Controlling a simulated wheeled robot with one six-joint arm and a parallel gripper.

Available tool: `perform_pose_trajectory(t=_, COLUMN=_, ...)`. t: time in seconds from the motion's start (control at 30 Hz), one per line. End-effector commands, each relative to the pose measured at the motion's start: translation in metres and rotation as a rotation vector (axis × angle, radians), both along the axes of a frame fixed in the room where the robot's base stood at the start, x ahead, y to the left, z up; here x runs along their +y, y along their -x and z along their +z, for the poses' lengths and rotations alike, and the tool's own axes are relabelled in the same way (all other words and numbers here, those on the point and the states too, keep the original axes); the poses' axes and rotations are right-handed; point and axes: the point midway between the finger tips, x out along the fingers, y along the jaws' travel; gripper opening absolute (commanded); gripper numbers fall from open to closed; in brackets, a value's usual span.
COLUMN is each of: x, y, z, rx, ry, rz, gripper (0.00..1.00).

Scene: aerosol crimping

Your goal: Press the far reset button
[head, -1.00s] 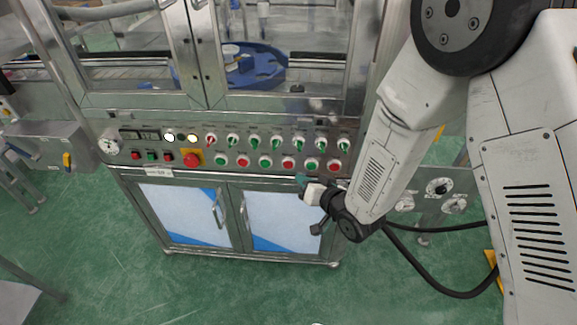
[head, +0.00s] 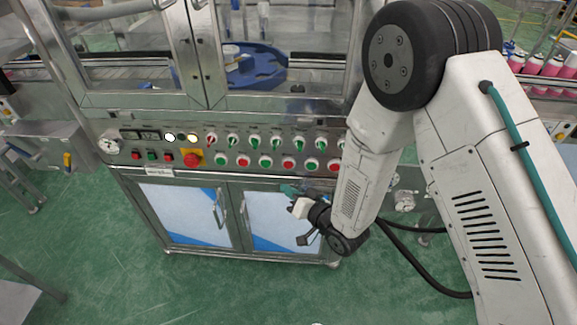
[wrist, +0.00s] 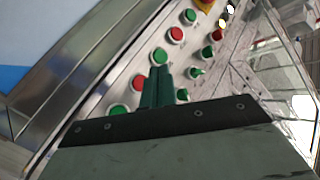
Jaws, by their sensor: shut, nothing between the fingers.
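The control panel (head: 125,172) carries a row of round green and red push buttons with pale rims, such as a green one (head: 265,161), a red one (head: 288,162) and a green one (head: 312,163). I cannot read any label that marks the far reset button. My gripper (head: 288,190) is in front of the cabinet, just below the button row in the picture. In the wrist view its teal fingers (wrist: 157,84) are shut and empty. They appear among a green button (wrist: 158,57), a red button (wrist: 138,83) and a green button (wrist: 118,110); contact cannot be told.
A row of selector switches (head: 250,142) sits above the buttons, and a red emergency stop (head: 192,159) on yellow is to the left. Glazed doors (head: 205,60) stand above the panel, cabinet doors (head: 285,220) below. Green floor is open in front.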

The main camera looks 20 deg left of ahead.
Motion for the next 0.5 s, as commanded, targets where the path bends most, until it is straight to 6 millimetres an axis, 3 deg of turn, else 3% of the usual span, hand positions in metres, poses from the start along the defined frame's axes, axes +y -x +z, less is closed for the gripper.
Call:
perform_pose_trajectory(t=0.2, x=0.007, y=-0.032, z=0.000, rx=0.000, ry=-0.001, rz=-0.001, gripper=0.00)
perform_pose_trajectory(t=0.5, x=0.013, y=-0.055, z=0.000, rx=0.000, ry=0.000, rz=0.000, gripper=0.00)
